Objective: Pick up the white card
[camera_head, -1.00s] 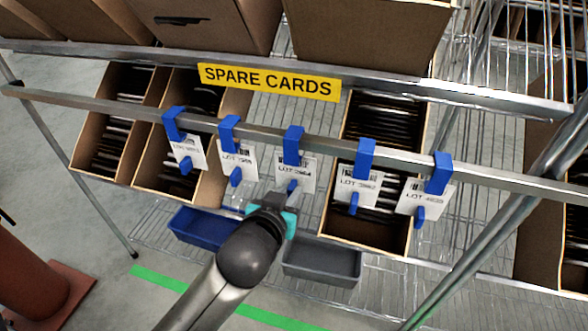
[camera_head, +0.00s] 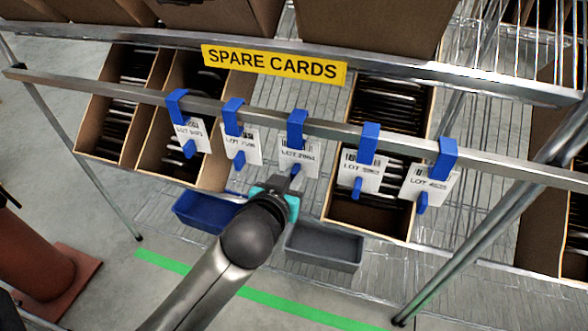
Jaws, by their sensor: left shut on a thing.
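Several white cards with lot labels hang from blue clips on the shelf's front rail. My left gripper (camera_head: 284,183) comes up from below and is shut on the lower edge of this middle card. The fingertips are small and partly hidden by the dark wrist and teal gripper body. The card is still at its clip. My right gripper is not in view.
Other white cards hang close by on the left (camera_head: 248,146) and right (camera_head: 360,172). A metal rail (camera_head: 410,157) runs across above them. A blue bin (camera_head: 205,213) and a grey bin (camera_head: 323,247) sit below, beside my arm. Tilted cartons (camera_head: 380,213) stand behind.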

